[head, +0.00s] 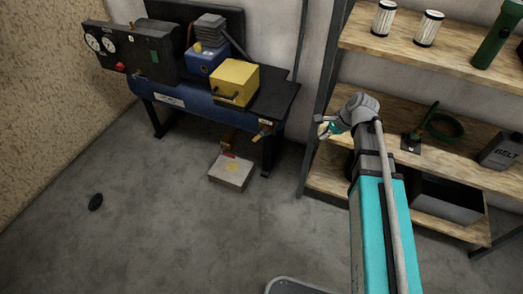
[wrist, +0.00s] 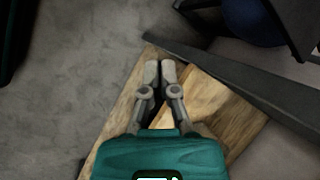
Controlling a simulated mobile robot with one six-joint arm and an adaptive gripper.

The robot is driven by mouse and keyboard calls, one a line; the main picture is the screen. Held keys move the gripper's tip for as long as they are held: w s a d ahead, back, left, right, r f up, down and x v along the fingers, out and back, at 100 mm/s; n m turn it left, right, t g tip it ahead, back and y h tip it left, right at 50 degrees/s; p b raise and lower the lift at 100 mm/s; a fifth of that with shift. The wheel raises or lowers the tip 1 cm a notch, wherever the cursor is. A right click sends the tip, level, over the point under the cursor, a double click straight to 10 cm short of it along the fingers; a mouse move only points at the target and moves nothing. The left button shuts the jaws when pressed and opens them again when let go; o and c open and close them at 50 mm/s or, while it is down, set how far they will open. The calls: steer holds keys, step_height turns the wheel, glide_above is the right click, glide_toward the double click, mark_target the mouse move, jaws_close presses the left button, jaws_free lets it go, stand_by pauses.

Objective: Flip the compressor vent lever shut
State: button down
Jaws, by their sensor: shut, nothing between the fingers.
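The compressor has a blue tank (head: 205,100) on a dark stand against the back wall. A small brass and orange fitting (head: 263,133) sits at the tank's right end. A red lever-like piece (head: 229,155) shows below the tank, just above a pale box. I cannot tell which of these is the vent lever, or its position. My gripper (head: 323,128) is in front of the shelf, to the right of the compressor and apart from it. In the wrist view the gripper (wrist: 159,72) has its fingers together and empty, above a wooden shelf board.
The wooden shelf unit (head: 440,60) stands right, its dark post (wrist: 235,75) close to my gripper. A yellow box (head: 235,80) sits on the compressor. The floor in front is mostly clear.

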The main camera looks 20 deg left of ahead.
mark_target(260, 134)
steer(key=w+a+f+m+y+b, duration=0.3)
steer(key=w+a+f+m+b, duration=0.2)
steer(key=a+f+b, duration=0.8)
steer(key=shift+f+m+y+b, duration=0.3)
steer(key=shift+f+m+b, duration=0.2)
steer(key=shift+m+b, duration=0.95)
steer(key=shift+a, duration=0.1)
steer(key=a+f+b, duration=0.4)
steer(key=a, duration=0.6)
steer(key=shift+w+a+f+b, duration=0.3)
steer(key=shift+w+f+b, duration=0.05)
steer(key=shift+w+b, duration=0.1)
steer(key=shift+a, duration=0.1)
